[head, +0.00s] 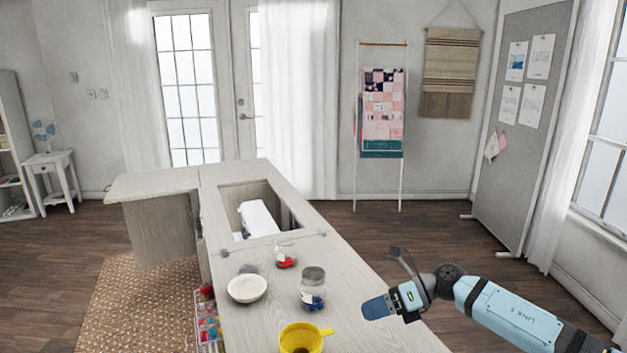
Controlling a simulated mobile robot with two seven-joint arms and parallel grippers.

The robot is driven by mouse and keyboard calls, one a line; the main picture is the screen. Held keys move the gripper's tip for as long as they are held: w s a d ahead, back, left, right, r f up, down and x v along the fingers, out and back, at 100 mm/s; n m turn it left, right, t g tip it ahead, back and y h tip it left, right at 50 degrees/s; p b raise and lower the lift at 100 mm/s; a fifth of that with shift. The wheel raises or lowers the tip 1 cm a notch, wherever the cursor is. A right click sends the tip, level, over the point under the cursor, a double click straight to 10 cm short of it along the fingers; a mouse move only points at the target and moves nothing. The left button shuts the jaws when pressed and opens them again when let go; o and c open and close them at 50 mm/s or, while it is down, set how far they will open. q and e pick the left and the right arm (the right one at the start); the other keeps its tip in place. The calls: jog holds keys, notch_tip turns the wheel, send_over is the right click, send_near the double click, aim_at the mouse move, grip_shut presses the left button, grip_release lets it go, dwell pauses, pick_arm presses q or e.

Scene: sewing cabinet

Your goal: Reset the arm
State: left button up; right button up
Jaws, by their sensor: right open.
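My right gripper (388,281) is in the lower right of the head view, on the end of my light blue right arm. It is open and empty, held over the right edge of the sewing cabinet (355,285). It is to the right of a glass jar with blue contents (314,290) and apart from it. My left gripper is not in view.
On the cabinet top stand a white bowl (247,289), a jar with red contents (285,256) and a yellow cup (300,338). A white sewing machine (258,219) sits in the cabinet opening. The floor right of the cabinet is clear up to a grey pinboard (515,170).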

jog(key=s+d+f+n+t+h, duration=0.3)
jog(key=s+d+f+n, duration=0.4)
jog(key=s+n, duration=0.45)
jog(key=s+d+f+n+t+h, duration=0.4)
jog(key=s+f+n, duration=0.4)
jog(key=s+n, duration=0.35)
jog(key=s+d+f+n+t+h, duration=0.3)
jog(key=s+d+f+n, duration=0.4)
jog(key=s+n, duration=0.45)
jog(key=w+a+m+t+y+b, duration=0.1)
jog(key=w+a+m+t+b, duration=0.1)
jog(key=a+b, duration=0.4)
jog(key=w+a+m+t+y+b, duration=0.1)
jog(key=w+a+m+b, duration=0.2)
jog(key=a, duration=0.6)
pick_arm(q)
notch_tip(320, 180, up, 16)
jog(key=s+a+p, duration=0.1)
jog(key=p, duration=2.9)
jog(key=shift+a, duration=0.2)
pick_arm(e)
jog(key=s+d+r+g+h, duration=0.1)
jog(key=d+r, duration=0.1)
jog(key=r, duration=0.6)
jog(key=s+d+r+h, duration=0.1)
jog(key=s+r, duration=0.1)
jog(key=r, duration=0.6)
jog(key=shift+s+d+r+g, duration=0.3)
jog(key=shift+d+r+g, duration=0.1)
